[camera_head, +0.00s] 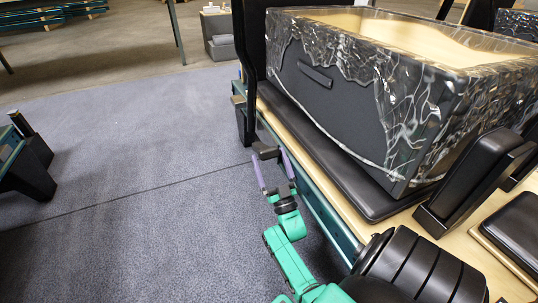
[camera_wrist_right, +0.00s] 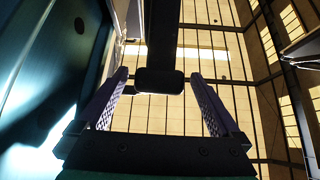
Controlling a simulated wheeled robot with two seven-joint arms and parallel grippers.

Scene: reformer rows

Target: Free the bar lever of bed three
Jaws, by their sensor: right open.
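A dark bar lever (camera_head: 264,150) sticks out from the side of the reformer bed (camera_head: 318,195), near its far end. My right gripper (camera_head: 270,156) is at the lever, its two purple fingers open with one to each side. In the right wrist view the lever's black block-shaped end (camera_wrist_right: 159,82) lies between the open fingertips (camera_wrist_right: 160,77), with a gap on both sides. No grip on it shows. I cannot read any bed number. My left gripper is not in view.
A large box (camera_head: 335,90) with a glossy black-and-white patterned cover stands on the bed's black pad (camera_head: 300,130). A black upright pad (camera_head: 470,180) stands at the right. Blue-grey floor (camera_head: 130,160) is clear left of the bed. Part of another bed (camera_head: 22,165) shows at the left edge.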

